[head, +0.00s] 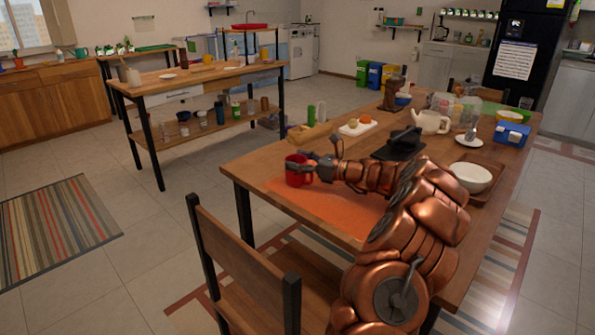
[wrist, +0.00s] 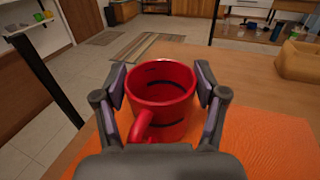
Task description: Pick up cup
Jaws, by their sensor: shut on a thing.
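A red cup (head: 297,171) is at the left end of the wooden table, over the corner of an orange mat (head: 345,216). In the wrist view the cup (wrist: 172,92) is upright, with its open rim up and its handle turned toward my gripper. My gripper (wrist: 162,88) has one finger on each side of the cup and is shut on it. In the head view my gripper (head: 312,168) reaches the cup from the right. I cannot tell whether the cup's base touches the mat.
A wooden chair (head: 235,262) stands at the near side of the table. Beyond the cup are a bread loaf (head: 309,134), a white board (head: 357,128) with food, a black stand (head: 398,145) and a teapot (head: 431,122).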

